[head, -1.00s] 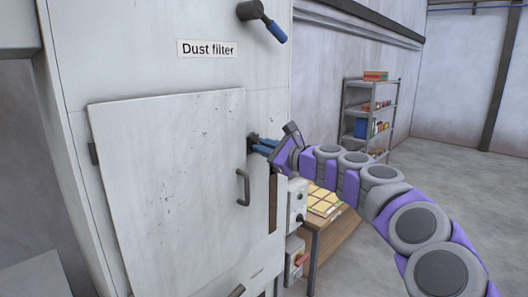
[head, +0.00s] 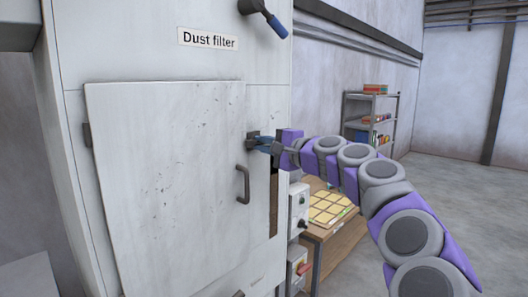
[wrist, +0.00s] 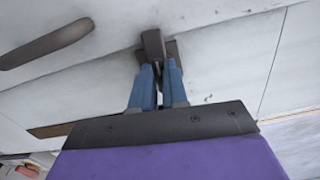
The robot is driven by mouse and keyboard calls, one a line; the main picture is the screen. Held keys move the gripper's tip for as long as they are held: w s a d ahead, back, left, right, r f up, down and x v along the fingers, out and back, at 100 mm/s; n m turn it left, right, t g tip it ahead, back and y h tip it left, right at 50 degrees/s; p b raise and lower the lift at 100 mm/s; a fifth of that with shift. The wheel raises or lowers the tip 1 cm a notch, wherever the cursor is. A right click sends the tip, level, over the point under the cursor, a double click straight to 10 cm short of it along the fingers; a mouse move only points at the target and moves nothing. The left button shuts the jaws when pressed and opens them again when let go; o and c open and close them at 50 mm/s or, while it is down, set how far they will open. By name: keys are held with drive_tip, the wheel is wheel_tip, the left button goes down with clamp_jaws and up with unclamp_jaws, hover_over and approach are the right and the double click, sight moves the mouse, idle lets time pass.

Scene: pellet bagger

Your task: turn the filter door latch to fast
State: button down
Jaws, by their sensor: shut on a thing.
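The filter door (head: 165,180) is a pale, scuffed panel on the dust filter cabinet, and it sits closed against it. Its latch (head: 252,135) is a small dark piece at the door's right edge, above the door handle (head: 243,185). My gripper (head: 264,146) reaches it from the right, its blue fingers shut on the latch. In the wrist view the gripper (wrist: 158,68) has its fingertips close together around the dark latch (wrist: 153,43). The fingers partly hide the latch, so its exact angle is hard to tell.
A lever with a blue grip (head: 276,24) sticks out above, beside the "Dust filter" label (head: 208,39). Grey control boxes (head: 298,205) and a wooden table (head: 335,235) stand below my arm. A shelf (head: 370,118) stands behind. Open floor lies right.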

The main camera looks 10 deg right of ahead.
drive_tip(key=shift+a+f+n+b, duration=0.1)
drive_tip(key=shift+f+n+b, duration=0.25)
drive_tip(key=shift+n, duration=0.25)
drive_tip(key=c, duration=1.1)
unclamp_jaws()
drive_tip(key=shift+w+r, duration=0.1)
drive_tip(key=shift+c, duration=0.2)
drive_tip(key=shift+r, duration=0.1)
drive_tip(key=v, duration=1.7)
drive_tip(key=shift+d+p, duration=0.3)
drive_tip(key=shift+p, duration=0.15)
